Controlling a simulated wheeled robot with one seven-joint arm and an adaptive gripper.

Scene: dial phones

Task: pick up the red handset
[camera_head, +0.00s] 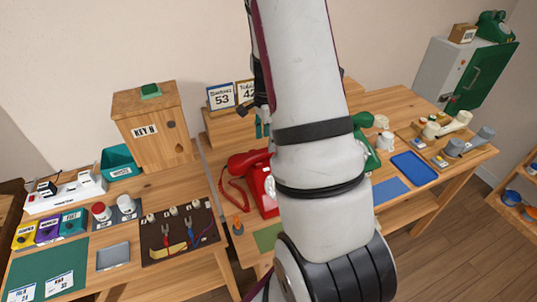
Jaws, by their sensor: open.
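A red telephone (263,187) stands on the wooden desk in the middle of the view. Its red handset (247,161) lies across the top of the phone, and a coiled red cord hangs at its left. My white arm covers the right part of the phone and handset. My gripper (262,129) shows only in part at the left edge of my arm, in front of the number cards and above the handset in the picture. It is open and apart from the handset; most of it is hidden.
A green phone (366,140) stands right of my arm, beside a blue tray (413,168). A wooden key box (152,125) stands at left, behind a dark board (180,233) with cables. Number cards (221,97) stand behind the red phone.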

